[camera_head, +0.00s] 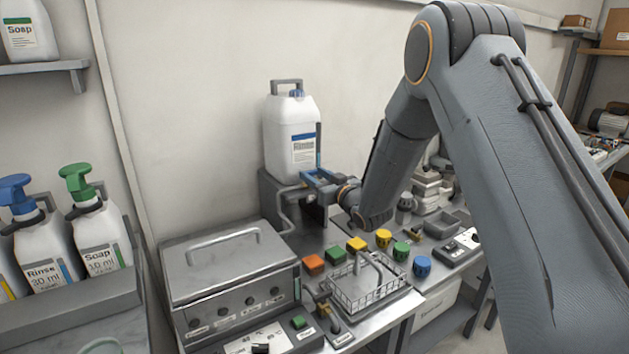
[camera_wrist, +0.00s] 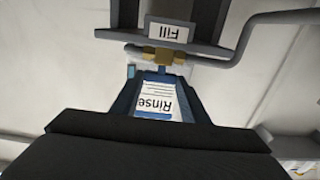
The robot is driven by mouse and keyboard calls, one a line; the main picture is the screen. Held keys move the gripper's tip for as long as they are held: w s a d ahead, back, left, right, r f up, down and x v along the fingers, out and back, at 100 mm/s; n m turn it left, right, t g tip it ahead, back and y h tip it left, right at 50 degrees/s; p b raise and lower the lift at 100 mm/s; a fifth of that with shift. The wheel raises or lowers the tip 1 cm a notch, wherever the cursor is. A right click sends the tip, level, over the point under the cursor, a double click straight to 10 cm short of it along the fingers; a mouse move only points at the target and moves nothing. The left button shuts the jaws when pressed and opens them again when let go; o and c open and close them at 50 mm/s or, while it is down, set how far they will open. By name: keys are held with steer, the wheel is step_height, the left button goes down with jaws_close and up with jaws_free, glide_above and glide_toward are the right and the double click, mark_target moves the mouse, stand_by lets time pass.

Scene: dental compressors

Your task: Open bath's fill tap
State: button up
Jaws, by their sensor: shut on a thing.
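The bath (camera_head: 228,285) is a grey metal box with a closed handled lid and a row of knobs, at the lower left in the head view. In the wrist view, the fill tap (camera_wrist: 165,55) is a brass valve on a grey pipe, just below a plate marked "Fill" (camera_wrist: 168,32). My gripper (camera_head: 318,178) is at the tap, in front of the shelf holding the rinse jug (camera_head: 292,135). Its blue fingers also show in the wrist view (camera_wrist: 161,76), around the tap's small handle, which they mostly hide. The gripper appears shut on that handle.
A bent grey pipe (camera_head: 287,208) runs near my gripper towards the bath. Coloured blocks and pots, a wire basket (camera_head: 365,285) and a control box (camera_head: 455,248) crowd the bench. Pump bottles (camera_head: 97,228) stand at the left. Open air lies above the bath lid.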

steer(key=shift+r, duration=0.1)
steer(key=o, duration=1.1)
steer(key=shift+c, duration=0.2)
steer(key=shift+s+d, duration=0.2)
steer(key=shift+s, duration=0.05)
steer(key=b+v, duration=0.2)
steer(key=v, duration=0.5)
steer(key=shift+d, duration=0.15)
